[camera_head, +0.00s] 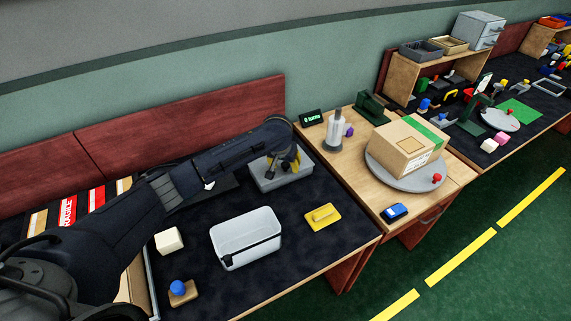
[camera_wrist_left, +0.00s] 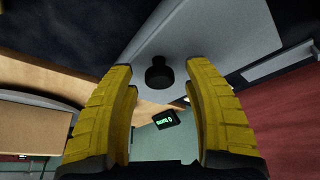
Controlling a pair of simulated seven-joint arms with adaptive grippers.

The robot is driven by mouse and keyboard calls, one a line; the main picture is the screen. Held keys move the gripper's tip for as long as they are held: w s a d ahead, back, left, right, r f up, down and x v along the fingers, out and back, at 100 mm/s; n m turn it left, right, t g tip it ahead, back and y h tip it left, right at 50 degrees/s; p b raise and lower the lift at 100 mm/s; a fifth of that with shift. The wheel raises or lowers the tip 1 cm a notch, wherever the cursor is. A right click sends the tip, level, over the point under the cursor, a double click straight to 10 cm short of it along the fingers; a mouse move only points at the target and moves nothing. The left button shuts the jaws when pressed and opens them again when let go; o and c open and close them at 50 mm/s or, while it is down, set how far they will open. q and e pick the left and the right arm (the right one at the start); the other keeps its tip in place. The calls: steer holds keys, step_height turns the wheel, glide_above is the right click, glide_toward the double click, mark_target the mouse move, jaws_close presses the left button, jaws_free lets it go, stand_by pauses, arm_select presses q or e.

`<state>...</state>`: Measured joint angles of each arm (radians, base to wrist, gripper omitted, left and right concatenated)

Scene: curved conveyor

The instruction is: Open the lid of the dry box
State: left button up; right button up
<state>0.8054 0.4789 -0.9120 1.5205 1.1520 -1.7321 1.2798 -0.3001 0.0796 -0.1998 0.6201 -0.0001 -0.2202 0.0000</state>
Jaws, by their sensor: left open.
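A grey box with a flat lid (camera_head: 268,182) sits at the back right of the dark bench mat; I take it as the dry box. In the left wrist view its grey lid (camera_wrist_left: 225,35) carries a round black knob (camera_wrist_left: 158,76). My left gripper (camera_head: 285,161) is over this box with its yellow fingers apart. In the left wrist view the open fingers (camera_wrist_left: 160,70) stand on either side of the knob, with visible gaps. Whether the fingertips are down at knob height is hard to tell. My right gripper is not in view.
A pale container with a black latch (camera_head: 232,245), a yellow block (camera_head: 322,216), a white cube (camera_head: 169,240) and a wooden piece with a blue knob (camera_head: 182,290) share the mat. A wooden side table with a carton (camera_head: 402,150) stands to the right.

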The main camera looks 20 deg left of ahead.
arm_select(q)
jaws_close()
steer(key=shift+w+r, duration=0.1)
steer(key=shift+r, duration=0.2)
stand_by(0.5)
